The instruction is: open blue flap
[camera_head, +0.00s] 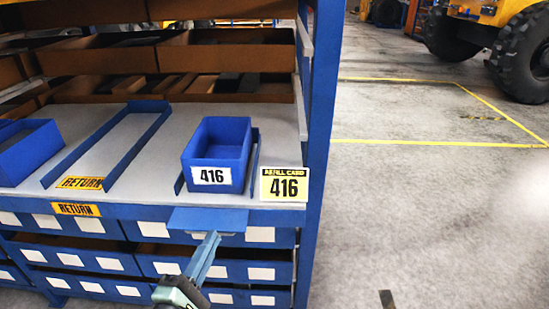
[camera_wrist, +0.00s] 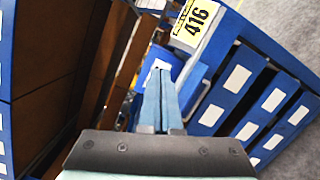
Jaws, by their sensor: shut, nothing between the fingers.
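The blue flap (camera_head: 208,219) is a flat panel at the front edge of the grey shelf, below the blue bin labelled 416 (camera_head: 219,150). In the head view it juts outward from the edge, tilted. My gripper (camera_head: 213,236) is shut and empty, with its fingertips at the flap's lower front edge. I cannot tell whether they touch it. In the wrist view my closed fingers (camera_wrist: 161,70) point at the blue shelf front, and a blue panel beside them, apparently the flap (camera_wrist: 190,88), is partly hidden by them.
A yellow refill card 416 (camera_head: 284,185) stands right of the bin. A U-shaped blue rail (camera_head: 110,142) and another blue bin (camera_head: 26,150) lie left. Label-fronted drawers (camera_head: 205,270) fill the rack below. A blue post (camera_head: 322,120) bounds the right; open floor (camera_head: 430,220) lies beyond.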

